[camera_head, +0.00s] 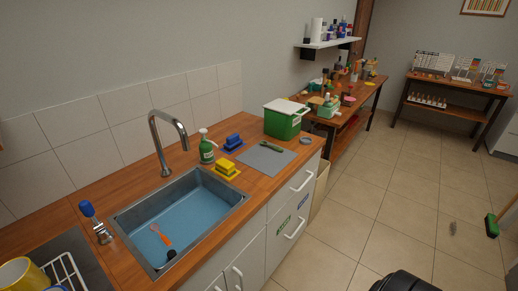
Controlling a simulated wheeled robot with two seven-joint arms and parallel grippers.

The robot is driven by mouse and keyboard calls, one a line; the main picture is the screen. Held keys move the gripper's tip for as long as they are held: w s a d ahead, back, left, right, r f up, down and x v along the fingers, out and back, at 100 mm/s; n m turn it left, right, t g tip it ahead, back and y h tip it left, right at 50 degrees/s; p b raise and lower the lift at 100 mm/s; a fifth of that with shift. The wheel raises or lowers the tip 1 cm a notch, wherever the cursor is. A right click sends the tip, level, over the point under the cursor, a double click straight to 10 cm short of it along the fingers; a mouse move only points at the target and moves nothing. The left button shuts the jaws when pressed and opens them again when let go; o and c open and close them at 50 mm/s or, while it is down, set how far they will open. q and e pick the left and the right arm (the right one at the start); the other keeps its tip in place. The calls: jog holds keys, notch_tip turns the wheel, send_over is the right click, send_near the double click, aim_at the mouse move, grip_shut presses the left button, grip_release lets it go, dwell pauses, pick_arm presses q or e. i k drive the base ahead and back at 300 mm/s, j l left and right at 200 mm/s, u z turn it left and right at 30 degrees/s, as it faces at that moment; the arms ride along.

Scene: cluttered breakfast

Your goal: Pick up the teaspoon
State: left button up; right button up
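I cannot make out a teaspoon for certain. An orange utensil (161,235) lies in the blue-bottomed sink (232,209), with a small round dark spot near it; I cannot tell what kind of utensil it is. A green-handled tool (272,146) lies on the grey mat (256,162) on the counter. A small grey object (453,228) lies on the floor, too small to identify. Neither of my grippers shows.
A faucet (165,140) rises behind the sink. A green spray bottle (206,147), blue and yellow sponges (226,168) and a green box (285,122) stand along the counter. A yellow mug (20,275) is at lower left. The tiled floor is mostly clear; a green brush (492,226) is at right.

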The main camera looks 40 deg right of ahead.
aim_at(264, 144)
jog(key=l+u, duration=0.25)
jog(key=l, duration=0.2)
jog(key=l+u, duration=0.25)
jog(key=l, duration=0.15)
jog(key=k+l+u, duration=0.25)
jog(key=l, duration=0.15)
jog(key=l+u, duration=0.25)
jog(key=l, duration=0.2)
